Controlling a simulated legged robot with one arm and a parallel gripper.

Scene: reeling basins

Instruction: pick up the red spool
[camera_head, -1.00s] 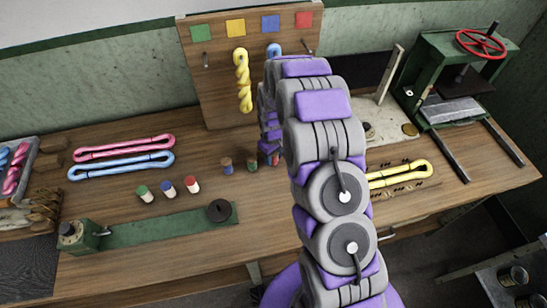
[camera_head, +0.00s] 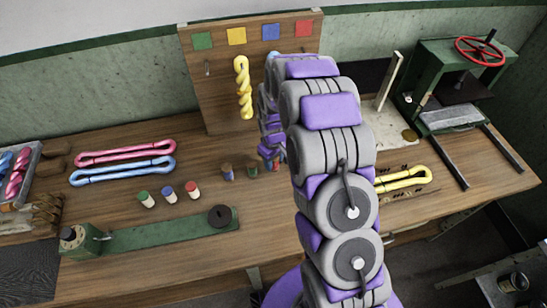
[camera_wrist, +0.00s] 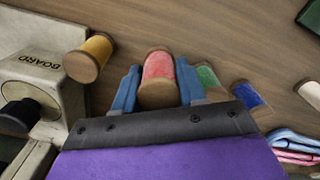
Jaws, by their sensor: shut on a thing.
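The red spool (camera_wrist: 158,68) is a wooden-ended spool wound in red thread, near the centre of the wrist view. The blue fingers of my gripper (camera_wrist: 158,72) stand on either side of it and are shut on it. I cannot tell whether the spool is clear of the table. In the head view my gripper (camera_head: 271,155) is low over the table, right of two other spools, partly hidden by my arm. The red spool cannot be made out clearly there.
In the wrist view a green spool (camera_wrist: 207,78) stands close right of my gripper, a blue spool (camera_wrist: 248,95) beyond it, and a yellow spool (camera_wrist: 93,52) left. A grey device marked BOARD (camera_wrist: 45,80) is at left. Behind is a pegboard (camera_head: 222,90) with a yellow skein.

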